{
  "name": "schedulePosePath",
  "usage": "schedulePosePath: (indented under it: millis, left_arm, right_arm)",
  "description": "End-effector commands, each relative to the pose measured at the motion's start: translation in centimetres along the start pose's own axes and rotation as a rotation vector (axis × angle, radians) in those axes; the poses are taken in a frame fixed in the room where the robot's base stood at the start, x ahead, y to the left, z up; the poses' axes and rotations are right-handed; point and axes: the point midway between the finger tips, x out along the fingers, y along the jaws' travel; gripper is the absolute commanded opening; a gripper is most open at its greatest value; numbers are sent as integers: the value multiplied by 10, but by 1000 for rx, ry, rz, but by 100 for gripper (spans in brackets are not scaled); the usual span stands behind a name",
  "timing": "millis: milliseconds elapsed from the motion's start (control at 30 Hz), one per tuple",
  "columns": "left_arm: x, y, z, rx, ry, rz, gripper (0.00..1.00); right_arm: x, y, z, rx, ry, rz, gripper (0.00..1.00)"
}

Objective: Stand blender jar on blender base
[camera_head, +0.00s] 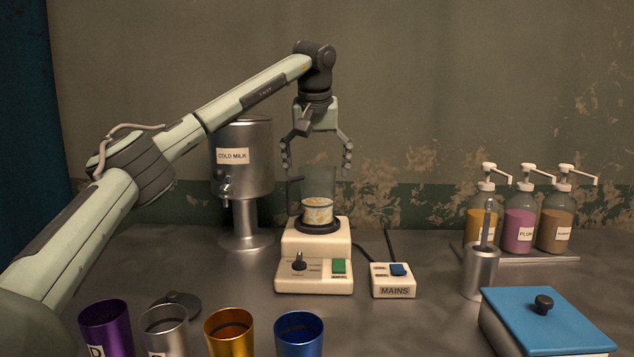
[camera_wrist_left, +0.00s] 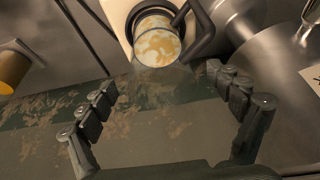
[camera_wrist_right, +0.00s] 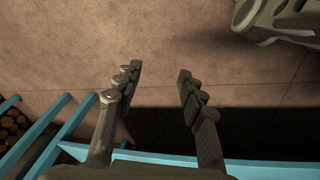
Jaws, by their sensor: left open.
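The clear blender jar (camera_head: 318,183), with a dark handle on its left and a pale yellow-white mix low inside, stands upright on the cream blender base (camera_head: 314,274). The jar's bottom meets the dark ring on top of the base. My left gripper (camera_head: 318,167) is open above the jar, its fingers spread to either side of the rim and apart from it. In the left wrist view the jar (camera_wrist_left: 156,48) shows beyond the open fingers (camera_wrist_left: 172,100). My right gripper (camera_wrist_right: 155,80) is open and empty over a brown floor, away from the jar.
A COLD MILK dispenser (camera_head: 243,170) stands close left of the jar. A MAINS switch box (camera_head: 393,281) sits right of the base. Several cups, including a blue cup (camera_head: 299,334), line the front. A blue-lidded box (camera_head: 545,322), steel holder (camera_head: 481,270) and pump bottles (camera_head: 520,222) are at right.

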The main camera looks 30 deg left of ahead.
Motion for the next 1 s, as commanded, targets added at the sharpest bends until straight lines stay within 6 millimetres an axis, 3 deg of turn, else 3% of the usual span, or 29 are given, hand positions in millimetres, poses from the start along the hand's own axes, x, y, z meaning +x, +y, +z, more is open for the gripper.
schedulePosePath:
  millis: [200, 400, 933, 1000]
  left_arm:
    - [-50, 1, -1, 1, 2, 3, 91]
    - [-76, 1, 0, 1, 1, 1, 91]
    - [-82, 0, 0, 0, -1, 0, 91]
    - [-82, 0, 0, 0, -1, 0, 85]
  right_arm:
    - [4, 1, 4, -6, -3, 5, 40]
    - [13, 2, 12, -17, -13, 8, 40]
    - [16, 4, 13, -22, -14, 12, 40]
    - [16, 4, 13, -22, -14, 12, 34]
